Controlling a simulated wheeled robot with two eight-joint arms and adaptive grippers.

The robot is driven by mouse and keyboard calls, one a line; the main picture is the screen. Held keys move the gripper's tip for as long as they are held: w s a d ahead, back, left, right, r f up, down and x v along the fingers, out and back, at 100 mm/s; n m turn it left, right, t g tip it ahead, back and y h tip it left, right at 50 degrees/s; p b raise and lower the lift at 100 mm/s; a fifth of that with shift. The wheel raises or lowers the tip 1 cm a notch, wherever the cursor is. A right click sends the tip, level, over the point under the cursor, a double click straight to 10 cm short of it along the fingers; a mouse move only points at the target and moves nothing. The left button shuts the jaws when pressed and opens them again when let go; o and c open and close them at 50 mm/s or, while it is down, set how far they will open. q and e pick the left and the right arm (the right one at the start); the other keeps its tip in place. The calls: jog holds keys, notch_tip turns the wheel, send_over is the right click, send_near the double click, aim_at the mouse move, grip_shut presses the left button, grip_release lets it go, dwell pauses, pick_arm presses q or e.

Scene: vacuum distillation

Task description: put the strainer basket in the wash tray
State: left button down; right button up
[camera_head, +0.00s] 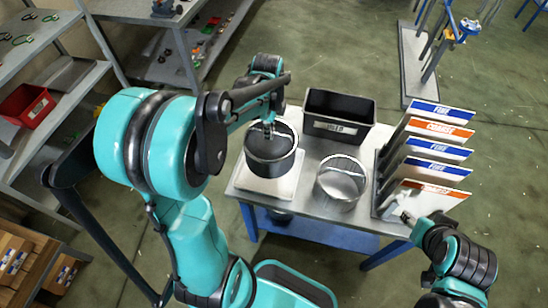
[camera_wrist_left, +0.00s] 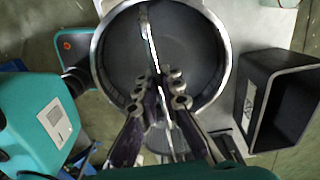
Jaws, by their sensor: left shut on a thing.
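A dark round basket (camera_head: 270,160) with a steel rim stands over a pale square tray (camera_head: 258,186) at the left of the table. I cannot tell whether it touches the tray. In the left wrist view the basket (camera_wrist_left: 205,62) fills the top middle, with a thin handle bar across its opening. My left gripper (camera_head: 268,131) is shut on this bar, and its fingers (camera_wrist_left: 160,85) point into the opening. A second, mesh basket (camera_head: 340,184) with an arched handle stands to the right. My right gripper (camera_head: 406,217) is beside the panel rack; its fingers are too small to judge.
A black rectangular bin (camera_head: 338,117) with a label stands behind the baskets; it also shows in the left wrist view (camera_wrist_left: 245,103). Upright labelled panels (camera_head: 430,150) fill the table's right side. Shelves (camera_head: 60,75) stand at the left.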

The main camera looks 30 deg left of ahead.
aim_at(269, 142)
pick_arm(q)
notch_tip(269, 142, down, 5)
jog(key=shift+r+b, duration=0.15)
jog(key=shift+b, duration=0.55)
jog(key=shift+f+b, duration=0.6)
jog(key=shift+f, duration=1.55)
jog(key=shift+s+f, duration=0.1)
jog(key=c, duration=1.7)
grip_release()
